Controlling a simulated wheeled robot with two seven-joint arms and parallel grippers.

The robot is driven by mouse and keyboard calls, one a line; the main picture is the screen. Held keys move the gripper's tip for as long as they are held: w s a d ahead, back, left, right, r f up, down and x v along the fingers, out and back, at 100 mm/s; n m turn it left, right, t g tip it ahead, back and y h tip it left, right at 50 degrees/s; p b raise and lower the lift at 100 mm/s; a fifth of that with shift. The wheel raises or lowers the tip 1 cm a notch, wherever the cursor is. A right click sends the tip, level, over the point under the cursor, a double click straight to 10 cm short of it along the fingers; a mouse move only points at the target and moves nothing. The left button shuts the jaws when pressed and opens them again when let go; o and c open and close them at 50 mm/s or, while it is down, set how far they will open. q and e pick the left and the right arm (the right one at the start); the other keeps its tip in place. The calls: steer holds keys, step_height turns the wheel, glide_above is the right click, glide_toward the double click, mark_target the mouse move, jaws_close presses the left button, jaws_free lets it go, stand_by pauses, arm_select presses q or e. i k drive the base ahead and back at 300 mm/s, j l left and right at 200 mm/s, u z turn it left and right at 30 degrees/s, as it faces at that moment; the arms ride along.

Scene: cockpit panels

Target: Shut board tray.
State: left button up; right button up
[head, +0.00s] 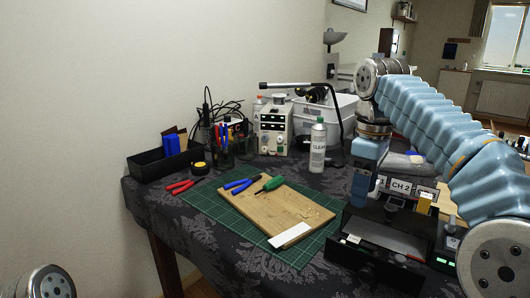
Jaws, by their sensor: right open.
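The board tray appears to be the black open tray (372,262), pulled out at the front of a dark unit on the right side of the table. A flat grey item and small parts lie in it. My right gripper (376,208) hangs down from the blue-sleeved arm, behind and above the tray's left part. It is open. Its fingertips are small and partly lost against the dark unit, so I cannot tell whether they touch anything. My left gripper is out of view.
A wooden board (272,216) with pliers and a green screwdriver (270,184) lies on a green mat (212,209). The table's front edge is clear.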

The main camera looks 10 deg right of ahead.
mark_target(410, 280)
steer(key=k+j, duration=0.8)
steer(key=k, duration=0.05)
